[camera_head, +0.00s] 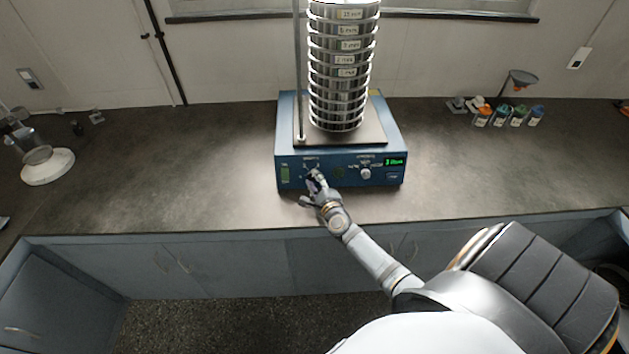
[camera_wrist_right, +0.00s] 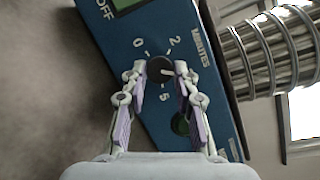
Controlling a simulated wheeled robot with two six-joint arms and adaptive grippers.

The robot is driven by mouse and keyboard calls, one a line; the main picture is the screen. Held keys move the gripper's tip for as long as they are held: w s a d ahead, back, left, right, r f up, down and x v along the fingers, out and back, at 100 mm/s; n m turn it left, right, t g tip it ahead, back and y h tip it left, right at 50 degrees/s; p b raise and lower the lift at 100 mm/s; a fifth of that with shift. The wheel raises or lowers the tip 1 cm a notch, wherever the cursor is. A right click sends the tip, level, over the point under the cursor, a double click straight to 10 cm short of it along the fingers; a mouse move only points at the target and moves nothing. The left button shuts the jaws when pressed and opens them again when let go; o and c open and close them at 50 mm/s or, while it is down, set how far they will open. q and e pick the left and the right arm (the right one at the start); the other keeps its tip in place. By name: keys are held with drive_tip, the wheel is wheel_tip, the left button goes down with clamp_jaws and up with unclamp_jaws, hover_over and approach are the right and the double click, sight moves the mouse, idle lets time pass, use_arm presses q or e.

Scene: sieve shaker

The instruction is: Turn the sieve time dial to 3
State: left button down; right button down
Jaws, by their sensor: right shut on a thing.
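The blue sieve shaker (camera_head: 341,179) stands on the dark bench. Its time dial (camera_wrist_right: 160,69) is a small black knob on the front panel, with 0, 2, 5 and MINUTES printed around it in the right wrist view. A pale mark on the knob points to the right of the picture, roughly between 2 and 5. My right gripper (camera_wrist_right: 160,82) has its fingers on either side of the dial and is shut on it. It also shows at the panel's left part in the head view (camera_head: 314,186), hiding the dial there. My left gripper is out of view.
A tall stack of round metal sieves (camera_head: 341,72) rises from the shaker beside a metal rod. A second knob (camera_head: 365,173) and a green display (camera_head: 394,162) sit on the panel's right. Small bottles (camera_head: 499,117) stand at the right. A white-based device (camera_head: 47,166) stands left.

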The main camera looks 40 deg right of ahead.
drive_tip(key=c, duration=1)
unclamp_jaws()
drive_tip(key=v, duration=1.2)
